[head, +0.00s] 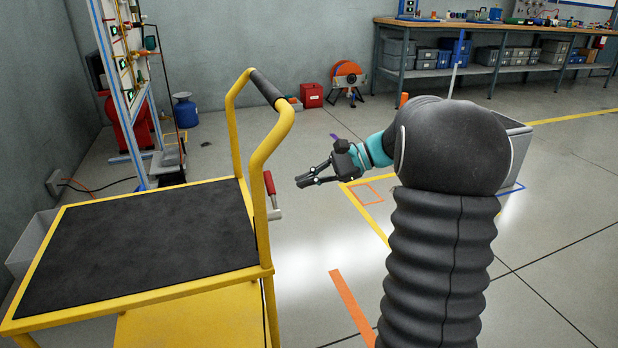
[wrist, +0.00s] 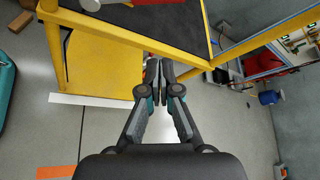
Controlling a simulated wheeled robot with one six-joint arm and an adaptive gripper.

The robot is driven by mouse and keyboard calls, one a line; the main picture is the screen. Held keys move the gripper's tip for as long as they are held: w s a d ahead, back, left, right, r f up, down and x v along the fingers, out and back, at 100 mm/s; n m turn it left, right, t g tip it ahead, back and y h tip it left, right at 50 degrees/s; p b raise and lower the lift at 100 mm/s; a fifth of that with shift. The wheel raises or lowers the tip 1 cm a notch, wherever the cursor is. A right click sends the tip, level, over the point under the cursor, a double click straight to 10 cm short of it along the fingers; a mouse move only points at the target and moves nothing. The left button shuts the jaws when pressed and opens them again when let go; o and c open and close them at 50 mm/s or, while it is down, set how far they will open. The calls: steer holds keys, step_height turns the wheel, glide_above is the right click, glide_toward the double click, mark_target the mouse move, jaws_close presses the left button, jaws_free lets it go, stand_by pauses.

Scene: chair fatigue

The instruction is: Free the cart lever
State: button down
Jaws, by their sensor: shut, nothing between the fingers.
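The yellow cart (head: 140,293) with a black top deck stands at left in the head view. Its lever has a red grip (head: 270,183), upright beside the handle post, with a grey metal piece below it. My gripper (head: 300,182) is just right of the lever, pointing left toward it, apart from it and empty. In the wrist view my gripper (wrist: 158,70) has its fingers together, below the cart's yellow frame (wrist: 120,42). A red and pale grey part at the top edge, seemingly the lever (wrist: 145,2), is cut off there.
The cart's tall yellow push handle (head: 272,140) rises between deck and gripper. A panel rack (head: 128,80) stands behind the cart. A workbench (head: 490,28) is at the back right. The floor between is mostly clear.

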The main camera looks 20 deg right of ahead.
mark_target(272, 192)
steer(key=a, duration=0.6)
steer(key=shift+a+r, duration=0.15)
steer(key=shift+a, duration=0.2)
steer(key=shift+s+a, duration=0.1)
